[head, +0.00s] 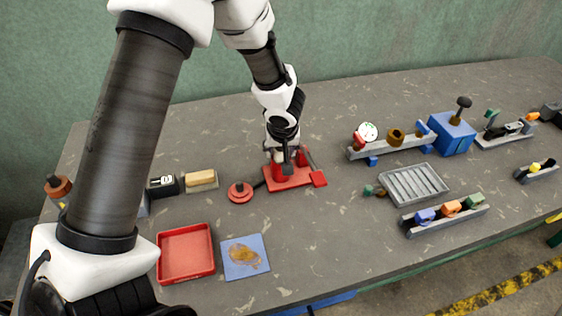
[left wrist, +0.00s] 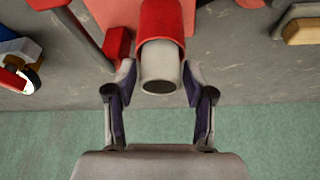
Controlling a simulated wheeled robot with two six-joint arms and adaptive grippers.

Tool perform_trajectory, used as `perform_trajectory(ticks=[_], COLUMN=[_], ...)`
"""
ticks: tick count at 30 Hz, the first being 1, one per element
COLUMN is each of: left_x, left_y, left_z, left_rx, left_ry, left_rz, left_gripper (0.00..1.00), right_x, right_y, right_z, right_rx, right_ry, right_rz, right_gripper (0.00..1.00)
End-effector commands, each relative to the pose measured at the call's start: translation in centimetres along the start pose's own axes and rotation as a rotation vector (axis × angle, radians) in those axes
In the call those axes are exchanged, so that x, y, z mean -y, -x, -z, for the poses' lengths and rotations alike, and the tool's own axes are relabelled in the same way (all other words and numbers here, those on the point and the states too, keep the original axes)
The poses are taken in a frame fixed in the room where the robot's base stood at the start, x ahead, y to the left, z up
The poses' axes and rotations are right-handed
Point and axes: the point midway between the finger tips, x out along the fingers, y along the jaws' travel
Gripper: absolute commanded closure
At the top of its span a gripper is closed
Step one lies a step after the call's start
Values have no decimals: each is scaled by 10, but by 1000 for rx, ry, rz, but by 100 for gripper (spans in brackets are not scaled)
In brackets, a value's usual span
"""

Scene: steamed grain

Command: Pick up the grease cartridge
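The grease cartridge (left wrist: 160,68) appears to be the grey cylinder with a red upper part in the left wrist view. In the head view a red cylinder (head: 280,171) stands upright on a red base (head: 290,180), partly hidden by my gripper. My left gripper (head: 284,155) points down over it. In the left wrist view its fingers (left wrist: 159,72) are spread, one on each side of the grey end, very close to it. I see no clear grip, and contact is hard to judge. My right gripper is not in view.
A red disc (head: 240,192) lies left of the base. A red tray (head: 186,277) and a blue stained pad (head: 245,257) lie in front. Grey racks, a slatted tray (head: 388,190) and a blue box (head: 451,134) stand right. The bench behind is clear.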

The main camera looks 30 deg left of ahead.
Motion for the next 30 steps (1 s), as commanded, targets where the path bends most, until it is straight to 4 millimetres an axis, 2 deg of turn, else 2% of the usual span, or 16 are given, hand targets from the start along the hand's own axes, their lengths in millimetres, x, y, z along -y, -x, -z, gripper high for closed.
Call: perform_trajectory(ticks=[1, 3, 13, 17, 23, 30], left_x=[0, 0, 0, 0, 0, -1], left_y=[0, 0, 0, 8, 40, 98], left_z=[0, 0, 0, 4, 17, 42], left_rx=[0, 0, 1, 0, -3, -5], left_ry=[0, 0, 0, 1, 2, 4], left_rz=[0, 0, 1, 0, -1, -3], left_gripper=[76, 99, 99, 99, 99, 99], right_x=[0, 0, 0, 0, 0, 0], right_y=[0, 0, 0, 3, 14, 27], right_z=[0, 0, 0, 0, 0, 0], right_rx=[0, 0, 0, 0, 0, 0], right_ry=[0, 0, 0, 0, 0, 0], right_rz=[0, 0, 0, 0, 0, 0], right_gripper=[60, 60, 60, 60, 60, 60])
